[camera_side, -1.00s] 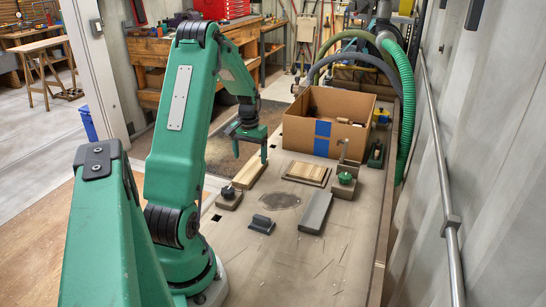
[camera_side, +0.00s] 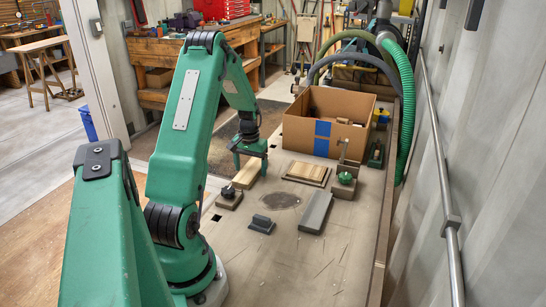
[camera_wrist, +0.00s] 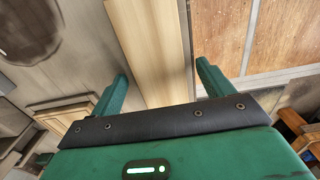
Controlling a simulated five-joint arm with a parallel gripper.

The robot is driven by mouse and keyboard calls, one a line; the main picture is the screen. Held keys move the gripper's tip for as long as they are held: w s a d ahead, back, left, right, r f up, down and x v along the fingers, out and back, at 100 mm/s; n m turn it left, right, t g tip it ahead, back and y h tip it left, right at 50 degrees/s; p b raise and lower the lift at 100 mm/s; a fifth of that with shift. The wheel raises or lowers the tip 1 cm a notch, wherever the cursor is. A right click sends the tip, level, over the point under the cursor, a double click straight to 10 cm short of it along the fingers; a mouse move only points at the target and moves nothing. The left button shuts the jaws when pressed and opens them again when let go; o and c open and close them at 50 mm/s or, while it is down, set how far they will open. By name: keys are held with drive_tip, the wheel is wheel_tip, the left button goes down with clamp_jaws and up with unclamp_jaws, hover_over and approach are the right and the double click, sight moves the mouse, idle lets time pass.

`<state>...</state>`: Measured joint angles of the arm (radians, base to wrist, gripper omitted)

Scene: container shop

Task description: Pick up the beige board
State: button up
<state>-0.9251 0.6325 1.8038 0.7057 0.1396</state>
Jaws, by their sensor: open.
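The beige board (camera_side: 246,176) lies flat on the bench at the bench's left side in the side view. In the wrist view the beige board (camera_wrist: 150,40) runs lengthwise from the top edge down between the fingers. My gripper (camera_side: 250,167) is open, with its fingers pointing down at the far end of the board. In the wrist view my gripper (camera_wrist: 162,72) has one finger on each side of the board, with gaps. I cannot tell how far the fingertips stand above the bench.
A block with a dark knob (camera_side: 229,198) sits close to the board's near end. A cardboard box (camera_side: 298,135) stands behind.

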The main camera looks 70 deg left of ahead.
sight(251, 169)
drive_tip(key=c, duration=1.1)
drive_tip(key=shift+r, duration=0.1)
drive_tip(key=shift+r, duration=0.4)
wheel_tip(251, 169, up, 3)
drive_tip(key=shift+r, duration=0.1)
drive_tip(key=w+d+r, duration=0.1)
drive_tip(key=d+r, duration=0.1)
drive_tip(key=d, duration=0.1)
drive_tip(key=w+d+r, duration=0.2)
drive_tip(key=d, duration=0.2)
drive_tip(key=w+d+r, duration=0.1)
drive_tip(key=d+r, duration=0.2)
drive_tip(key=shift+w+d, duration=0.2)
drive_tip(key=shift+d, duration=0.2)
drive_tip(key=shift+w+d+f, duration=0.1)
